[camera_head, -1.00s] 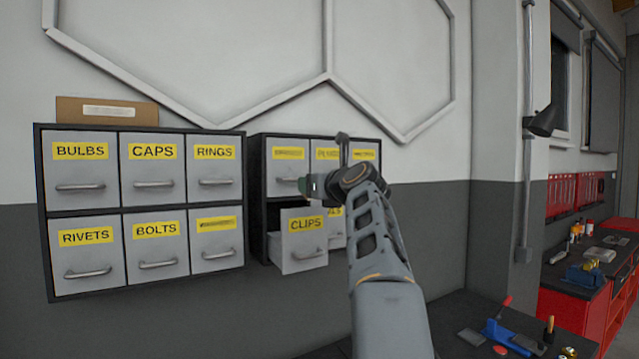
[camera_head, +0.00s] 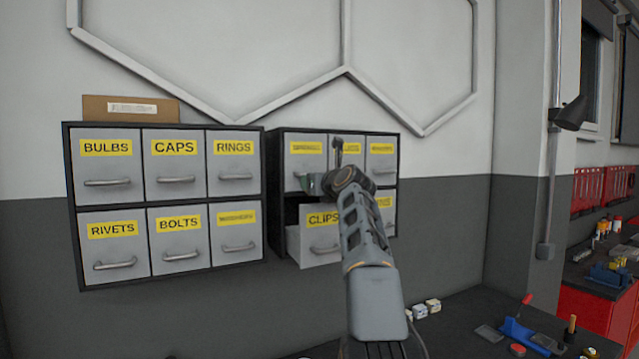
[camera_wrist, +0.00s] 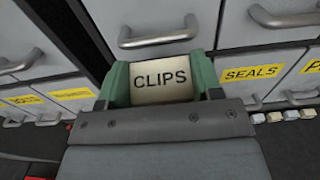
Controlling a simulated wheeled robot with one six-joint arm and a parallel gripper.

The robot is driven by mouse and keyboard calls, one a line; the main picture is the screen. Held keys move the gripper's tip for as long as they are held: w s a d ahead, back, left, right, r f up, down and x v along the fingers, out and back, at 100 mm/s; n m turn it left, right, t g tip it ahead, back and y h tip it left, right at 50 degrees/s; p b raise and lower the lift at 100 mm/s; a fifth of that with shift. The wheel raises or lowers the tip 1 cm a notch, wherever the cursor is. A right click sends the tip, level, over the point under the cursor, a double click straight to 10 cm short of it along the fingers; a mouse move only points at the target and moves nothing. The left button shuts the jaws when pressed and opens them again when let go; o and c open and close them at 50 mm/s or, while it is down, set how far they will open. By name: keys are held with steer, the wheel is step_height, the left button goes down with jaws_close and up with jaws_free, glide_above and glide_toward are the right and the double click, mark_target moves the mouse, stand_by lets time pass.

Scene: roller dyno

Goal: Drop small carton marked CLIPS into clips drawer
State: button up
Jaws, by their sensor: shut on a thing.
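The small carton marked CLIPS (camera_wrist: 161,82) is held between the green fingers of my gripper (camera_wrist: 160,84) in the wrist view, its label facing the camera. In the head view my gripper (camera_head: 314,183) is at the right-hand cabinet, just above the clips drawer, and the carton cannot be made out there. The clips drawer (camera_head: 311,248) is pulled open at the lower left of that cabinet, with a yellow CLIPS label. My arm hides part of its right side. The inside of the drawer is mostly hidden.
The left cabinet (camera_head: 69,205) has shut drawers, BULBS to BOLTS among them, and a brown box (camera_head: 130,109) on top. Other drawers of the right cabinet (camera_head: 270,160) look shut. Small boxes (camera_head: 427,307) and tools stand on the dark bench below.

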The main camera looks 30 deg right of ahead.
steer(key=shift+w, duration=0.1)
stand_by(0.3)
steer(key=o, duration=1.1)
steer(key=shift+c, duration=0.2)
steer(key=s+a+r+b, duration=0.1)
steer(key=s+r+b, duration=0.1)
steer(key=s, duration=0.8)
steer(key=shift+a+b, duration=0.15)
steer(key=shift+b, duration=0.4)
